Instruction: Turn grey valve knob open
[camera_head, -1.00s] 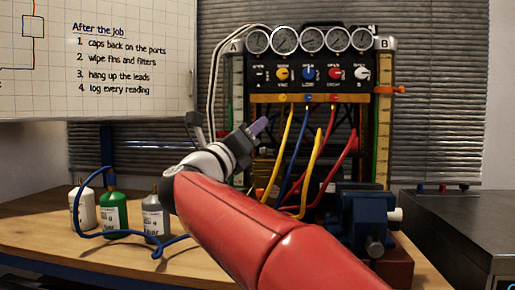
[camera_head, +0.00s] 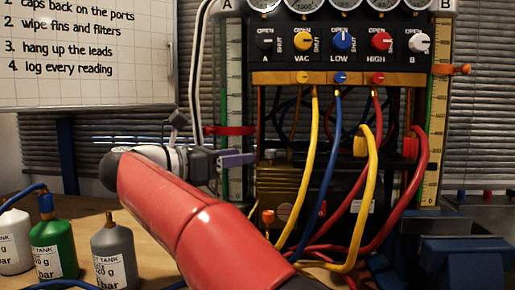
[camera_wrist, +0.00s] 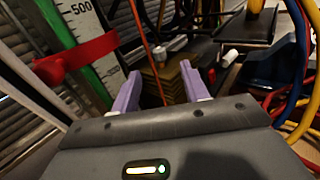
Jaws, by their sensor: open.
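A black gauge panel (camera_head: 350,60) carries a row of knobs marked A, VAC, LOW, HIGH and B, with OPEN above them and SHUT beside them. Knob A (camera_head: 266,42) looks dark grey to black, and knob B (camera_head: 419,43) looks pale grey to white. I cannot tell which is the grey valve knob, and the pointer angles are too small to read surely. My gripper (camera_head: 250,158) is below and left of the knobs, apart from them, with its purple fingers pointing right. In the wrist view my gripper (camera_wrist: 160,75) is open, with nothing between the fingers.
Yellow, blue and red hoses (camera_head: 334,170) hang from the manifold below the knobs. A red clamp (camera_head: 230,130) is on the left upright, close to my gripper. An orange handle (camera_head: 455,69) sticks out right of knob B. Tanks, including a grey one (camera_head: 112,258), stand at lower left.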

